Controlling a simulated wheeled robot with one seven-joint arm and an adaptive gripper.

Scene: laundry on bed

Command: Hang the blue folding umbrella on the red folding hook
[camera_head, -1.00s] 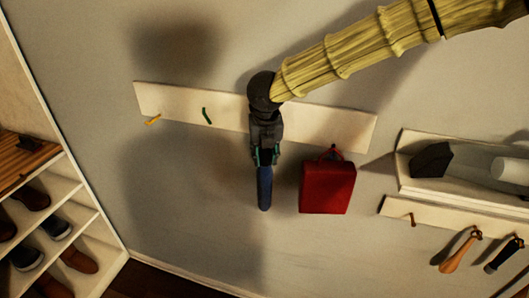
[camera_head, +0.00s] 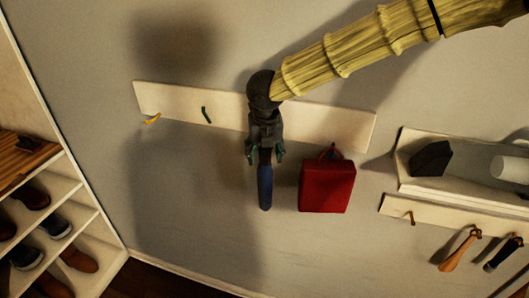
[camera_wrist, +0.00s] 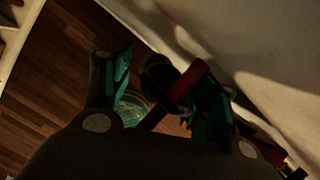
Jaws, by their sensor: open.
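The blue folding umbrella (camera_head: 265,188) hangs upright, long end down, in front of the wall below the cream hook board. My gripper (camera_head: 265,155) is around its upper part with the fingers spread to either side. In the wrist view my gripper (camera_wrist: 163,85) also shows open, with teal finger pads. A red bar (camera_wrist: 182,95) crosses between the fingers there; I cannot tell for sure whether it is the red folding hook. The umbrella's top and any contact with a hook are hidden behind my gripper in the head view.
The cream hook board (camera_head: 330,125) carries a yellow hook (camera_head: 152,119) and a green hook (camera_head: 206,115) at left. A red bag (camera_head: 327,186) hangs close to the right. Shoe shelves (camera_head: 75,225) stand at left; a wall shelf (camera_head: 405,178) is at right.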

